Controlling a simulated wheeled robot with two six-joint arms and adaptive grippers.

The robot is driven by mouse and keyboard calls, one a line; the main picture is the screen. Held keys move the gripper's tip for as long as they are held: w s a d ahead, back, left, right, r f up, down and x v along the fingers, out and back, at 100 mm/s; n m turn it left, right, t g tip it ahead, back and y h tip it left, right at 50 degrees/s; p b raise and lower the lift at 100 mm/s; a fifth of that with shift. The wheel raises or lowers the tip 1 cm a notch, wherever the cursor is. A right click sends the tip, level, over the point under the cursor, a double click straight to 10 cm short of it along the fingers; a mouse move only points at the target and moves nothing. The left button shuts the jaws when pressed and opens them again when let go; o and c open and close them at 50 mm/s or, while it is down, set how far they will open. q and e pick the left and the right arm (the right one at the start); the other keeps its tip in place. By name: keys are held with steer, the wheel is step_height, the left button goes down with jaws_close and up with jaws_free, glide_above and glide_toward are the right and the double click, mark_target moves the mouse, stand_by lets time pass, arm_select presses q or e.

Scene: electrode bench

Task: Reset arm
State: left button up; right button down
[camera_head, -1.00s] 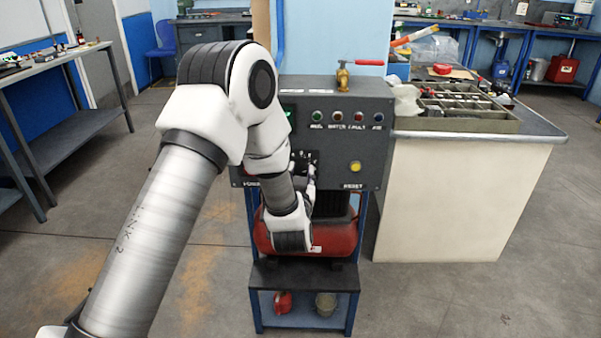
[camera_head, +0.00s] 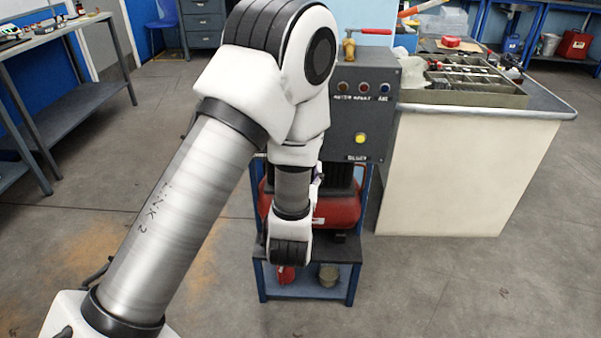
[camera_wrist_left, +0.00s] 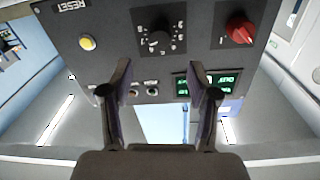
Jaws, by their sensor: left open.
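My left arm reaches in from the left in the head view and covers the left part of the dark control panel (camera_head: 374,125). My left gripper (camera_wrist_left: 160,70) is mostly hidden behind the arm there. In the left wrist view its two fingers stand apart with nothing between them, in front of the panel, which appears upside down. That view shows a yellow button (camera_wrist_left: 87,42) by the RESET label, a black dial (camera_wrist_left: 160,38), a red knob (camera_wrist_left: 240,29) and a lit green display (camera_wrist_left: 223,83). The yellow button also shows in the head view (camera_head: 360,139). My right gripper is out of view.
A red tank (camera_head: 338,208) sits below the panel on a blue-legged stand (camera_head: 350,286). A brass valve with a red handle (camera_head: 349,47) tops the panel. A bench with a compartment tray (camera_head: 470,98) stands at the right. Grey floor is clear at front right.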

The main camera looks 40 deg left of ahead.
arm_select(q)
steer(key=shift+v, duration=1.25)
